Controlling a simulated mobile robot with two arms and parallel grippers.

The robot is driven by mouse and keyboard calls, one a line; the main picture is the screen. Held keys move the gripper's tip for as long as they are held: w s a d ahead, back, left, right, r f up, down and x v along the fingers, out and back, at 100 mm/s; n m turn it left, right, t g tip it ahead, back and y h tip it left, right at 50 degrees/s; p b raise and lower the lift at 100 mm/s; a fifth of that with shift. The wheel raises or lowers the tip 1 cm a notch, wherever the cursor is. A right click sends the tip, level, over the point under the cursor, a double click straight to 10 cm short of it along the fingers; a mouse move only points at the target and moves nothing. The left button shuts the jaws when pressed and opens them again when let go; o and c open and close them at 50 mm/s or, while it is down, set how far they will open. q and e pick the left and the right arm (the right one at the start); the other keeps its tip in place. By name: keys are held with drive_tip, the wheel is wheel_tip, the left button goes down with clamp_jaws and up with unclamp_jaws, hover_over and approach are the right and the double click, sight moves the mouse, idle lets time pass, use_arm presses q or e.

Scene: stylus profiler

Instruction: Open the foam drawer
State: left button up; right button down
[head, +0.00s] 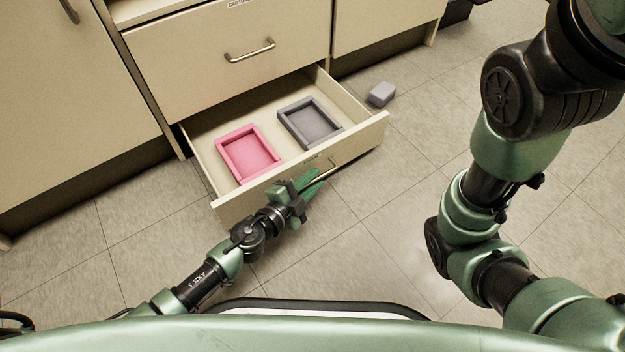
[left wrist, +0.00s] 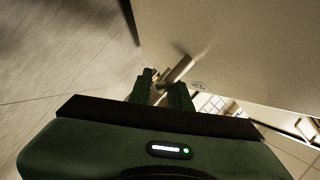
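The foam drawer (head: 228,207) is the low cream drawer, pulled well out of the cabinet. Inside lie a pink foam tray (head: 249,154) on the left and a grey foam tray (head: 311,123) on the right. My left gripper (head: 308,184) is at the drawer's front, on the metal bar handle (head: 322,174). In the left wrist view, the green fingers (left wrist: 162,92) are on both sides of the handle bar (left wrist: 178,70) and look closed on it. The exact contact is partly hidden. My right arm shows at the right of the head view; its gripper is out of view.
A closed drawer (head: 220,60) with its own handle (head: 249,51) is above the open one. A small grey block (head: 382,94) lies on the floor just right of the open drawer. The tiled floor (head: 400,200) between the drawer and my right arm is clear.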

use_arm(q)
drive_tip(key=p+v, duration=0.1)
drive_tip(key=v, duration=0.6)
drive_tip(key=shift+s+a+r, duration=0.15)
drive_tip(key=shift+s+a, duration=0.1)
drive_tip(key=shift+s, duration=0.05)
idle(0.4)
